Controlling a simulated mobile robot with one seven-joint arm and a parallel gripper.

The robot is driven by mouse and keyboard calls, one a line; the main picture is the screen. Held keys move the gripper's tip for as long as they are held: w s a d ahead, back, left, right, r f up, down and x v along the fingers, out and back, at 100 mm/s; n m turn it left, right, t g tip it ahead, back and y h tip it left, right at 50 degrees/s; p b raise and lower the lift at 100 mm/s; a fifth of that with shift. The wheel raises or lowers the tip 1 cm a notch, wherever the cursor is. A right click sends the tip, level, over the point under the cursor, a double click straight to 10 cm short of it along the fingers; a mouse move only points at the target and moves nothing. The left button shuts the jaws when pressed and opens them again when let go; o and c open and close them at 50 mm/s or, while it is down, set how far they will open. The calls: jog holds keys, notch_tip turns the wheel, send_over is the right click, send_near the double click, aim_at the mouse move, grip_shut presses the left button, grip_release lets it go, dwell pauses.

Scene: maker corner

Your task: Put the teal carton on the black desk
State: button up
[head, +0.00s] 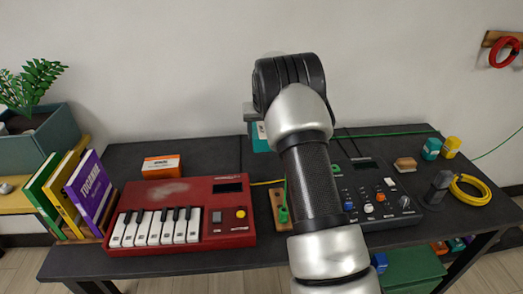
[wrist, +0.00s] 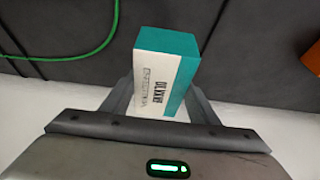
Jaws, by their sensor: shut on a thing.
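The teal carton (wrist: 178,62), with a white label face, sits between the two fingers of my gripper (wrist: 160,88) in the wrist view. My gripper is shut on it. In the head view only a small part of the carton (head: 263,139) shows, left of my arm near the desk's back edge; my arm hides most of it and the gripper. The black desk (head: 215,154) stands against the wall. I cannot tell whether the carton touches the desktop.
A red keyboard (head: 180,212) and an orange-and-white box (head: 161,167) are on the desk's left, near upright books (head: 70,190). A black mixer (head: 375,192), a wooden block (head: 405,165), teal and yellow jars and a yellow cable coil are right. A green cable (wrist: 75,57) runs along the back.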

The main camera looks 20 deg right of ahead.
jog(key=shift+f+b, duration=0.5)
jog(key=shift+f, duration=2.65)
jog(key=shift+f, duration=0.1)
jog(key=shift+f, duration=0.15)
jog(key=o, duration=1.3)
